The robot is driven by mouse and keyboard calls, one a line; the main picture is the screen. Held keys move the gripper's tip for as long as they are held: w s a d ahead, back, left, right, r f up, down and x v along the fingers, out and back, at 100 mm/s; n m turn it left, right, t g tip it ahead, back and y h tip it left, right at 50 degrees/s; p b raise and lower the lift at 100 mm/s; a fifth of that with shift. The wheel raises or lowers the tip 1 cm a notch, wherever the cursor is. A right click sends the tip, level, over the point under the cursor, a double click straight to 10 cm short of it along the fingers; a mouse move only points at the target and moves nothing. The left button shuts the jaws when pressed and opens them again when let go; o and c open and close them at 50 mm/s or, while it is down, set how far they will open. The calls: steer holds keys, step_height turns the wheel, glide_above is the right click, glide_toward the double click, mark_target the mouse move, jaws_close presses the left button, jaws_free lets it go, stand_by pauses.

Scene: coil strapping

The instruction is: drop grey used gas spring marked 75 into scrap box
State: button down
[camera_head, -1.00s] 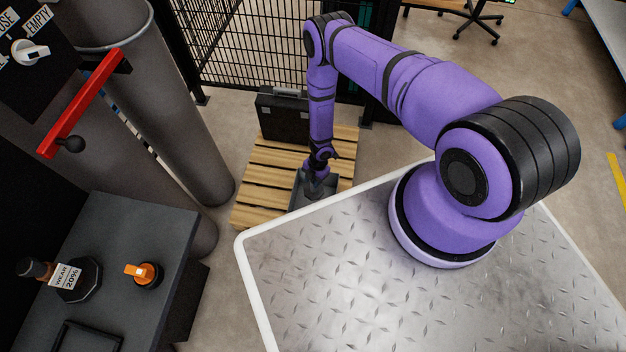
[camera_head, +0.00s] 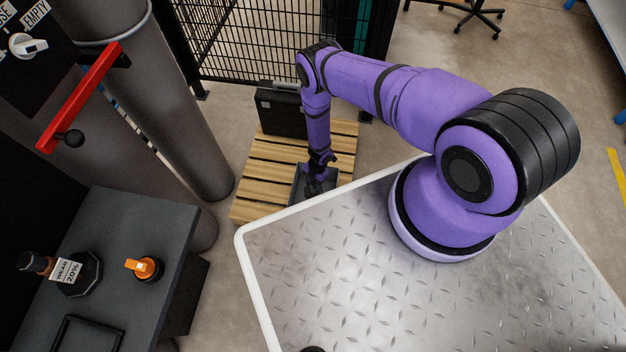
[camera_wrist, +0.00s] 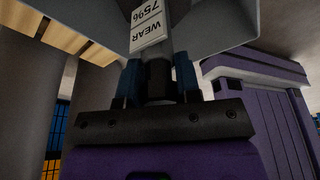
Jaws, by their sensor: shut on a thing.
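The grey used gas spring (camera_wrist: 157,80) stands between the blue fingers of my gripper (camera_wrist: 158,84) in the wrist view, with a white tag reading WEAR 75% (camera_wrist: 147,24). My gripper is shut on it. In the head view my gripper (camera_head: 318,182) points down at the dark grey scrap box (camera_head: 299,190), with its end within the box outline. The wrist and gripper hide much of the box inside. I cannot tell whether the spring touches the box floor.
The box sits on a wooden pallet (camera_head: 262,183) beside a black case (camera_head: 280,112). A dark bench (camera_head: 150,225) at left carries a part tagged WEAR 20% (camera_head: 78,272) and an orange-topped knob (camera_head: 144,268). A black mesh fence (camera_head: 250,40) stands behind.

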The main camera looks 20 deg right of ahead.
steer(key=shift+f, duration=0.3)
steer(key=c, duration=0.7)
jaws_free()
steer(key=shift+c, duration=0.2)
steer(key=v, duration=1)
steer(key=shift+r, duration=0.35)
steer(key=shift+w+d, duration=0.15)
